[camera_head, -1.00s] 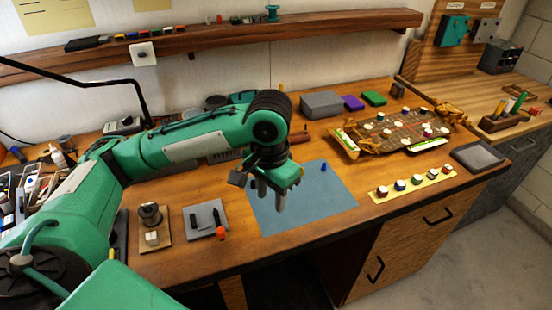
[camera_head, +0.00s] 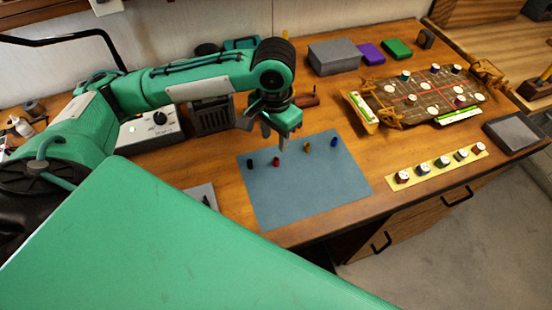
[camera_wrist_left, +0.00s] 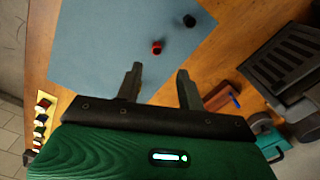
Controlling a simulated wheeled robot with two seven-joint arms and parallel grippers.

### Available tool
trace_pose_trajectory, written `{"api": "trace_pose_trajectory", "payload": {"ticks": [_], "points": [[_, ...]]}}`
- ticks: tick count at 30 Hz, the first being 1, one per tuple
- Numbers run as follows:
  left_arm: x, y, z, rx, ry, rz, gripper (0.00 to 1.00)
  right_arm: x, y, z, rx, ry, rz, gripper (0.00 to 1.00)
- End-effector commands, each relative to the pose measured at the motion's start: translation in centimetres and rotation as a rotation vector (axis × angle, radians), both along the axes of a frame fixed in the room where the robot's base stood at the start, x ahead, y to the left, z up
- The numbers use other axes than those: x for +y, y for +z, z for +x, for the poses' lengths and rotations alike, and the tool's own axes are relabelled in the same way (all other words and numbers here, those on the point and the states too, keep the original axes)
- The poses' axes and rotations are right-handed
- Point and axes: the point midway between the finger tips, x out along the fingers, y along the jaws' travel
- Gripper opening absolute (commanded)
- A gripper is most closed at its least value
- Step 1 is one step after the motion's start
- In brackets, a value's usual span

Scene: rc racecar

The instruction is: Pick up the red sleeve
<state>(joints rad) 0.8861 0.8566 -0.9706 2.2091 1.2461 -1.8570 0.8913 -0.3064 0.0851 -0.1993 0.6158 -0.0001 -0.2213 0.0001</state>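The red sleeve (camera_head: 276,161), a small red cylinder, stands on the blue-grey mat (camera_head: 312,195) near its back left part. It also shows in the left wrist view (camera_wrist_left: 157,47), beyond the fingertips. My left gripper (camera_head: 274,141) is above the back edge of the mat, just behind the red sleeve. In the left wrist view its two fingers (camera_wrist_left: 158,76) are apart with nothing between them, so it is open and empty. My right gripper is not in view.
A black sleeve (camera_head: 250,163) stands left of the red one; yellow (camera_head: 307,147) and blue (camera_head: 333,142) ones stand to the right. A track board (camera_head: 420,98) and a strip of capped pieces (camera_head: 437,168) lie further right. The mat's front is clear.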

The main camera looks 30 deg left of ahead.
Motion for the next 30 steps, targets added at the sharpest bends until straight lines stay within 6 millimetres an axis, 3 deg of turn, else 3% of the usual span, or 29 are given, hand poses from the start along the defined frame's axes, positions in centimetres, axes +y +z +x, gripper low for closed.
{"api": "trace_pose_trajectory", "payload": {"ticks": [3,8,18,27,30], "points": [[0.0,-1.6,0.0,0.002,0.0,0.001,0.39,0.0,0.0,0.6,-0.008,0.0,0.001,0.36],[-0.1,-2.5,0.0,-0.001,-0.001,0.0,0.39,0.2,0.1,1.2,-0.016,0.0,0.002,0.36],[-0.5,-7.0,-0.5,0.0,0.0,0.0,0.39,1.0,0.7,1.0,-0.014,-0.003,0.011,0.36],[-0.5,-7.5,-0.4,-0.002,-0.001,0.0,0.39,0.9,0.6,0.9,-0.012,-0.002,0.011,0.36],[-0.5,-7.5,-0.4,-0.002,-0.001,0.0,0.19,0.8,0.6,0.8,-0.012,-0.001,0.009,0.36]]}}
